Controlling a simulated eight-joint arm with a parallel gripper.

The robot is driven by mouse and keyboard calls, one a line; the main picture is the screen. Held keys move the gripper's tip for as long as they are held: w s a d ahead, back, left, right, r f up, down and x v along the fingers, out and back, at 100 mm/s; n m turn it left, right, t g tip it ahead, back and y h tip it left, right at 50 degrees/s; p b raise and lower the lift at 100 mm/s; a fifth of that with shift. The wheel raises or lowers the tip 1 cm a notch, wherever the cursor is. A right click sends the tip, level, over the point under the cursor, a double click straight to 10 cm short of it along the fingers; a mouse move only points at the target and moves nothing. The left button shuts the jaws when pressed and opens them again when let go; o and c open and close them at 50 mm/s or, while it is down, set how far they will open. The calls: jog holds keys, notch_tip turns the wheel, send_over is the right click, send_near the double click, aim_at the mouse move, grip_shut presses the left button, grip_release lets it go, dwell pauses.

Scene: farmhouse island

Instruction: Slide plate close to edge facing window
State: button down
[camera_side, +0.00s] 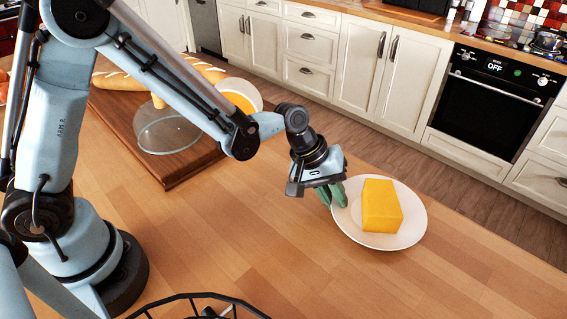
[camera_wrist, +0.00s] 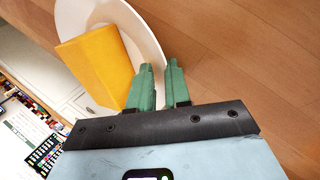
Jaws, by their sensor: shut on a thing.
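The white plate (camera_side: 414,218) lies on the wooden island top, its far side close to the edge facing the cabinets and oven. A yellow block (camera_side: 382,206) like cheese sits on it. My gripper (camera_side: 333,194) is at the plate's left rim, its green fingers low. In the wrist view, the fingers (camera_wrist: 162,84) stand either side of the rim of the plate (camera_wrist: 143,38), shut on it, with the yellow block (camera_wrist: 95,65) to their left. The exact contact is partly hidden. No window is in view.
A cutting board (camera_side: 180,172) carries bread (camera_side: 195,68), a glass dome (camera_side: 168,130) and an orange-topped round piece (camera_side: 240,96) at the back left. A black wire basket (camera_side: 200,298) stands at the front. The wood right of the basket is clear.

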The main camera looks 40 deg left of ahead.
jog(key=shift+w, duration=0.35)
jog(key=c, duration=1)
grip_release()
jog(key=shift+s, duration=0.1)
jog(key=shift+a, duration=0.1)
jog(key=v, duration=1.2)
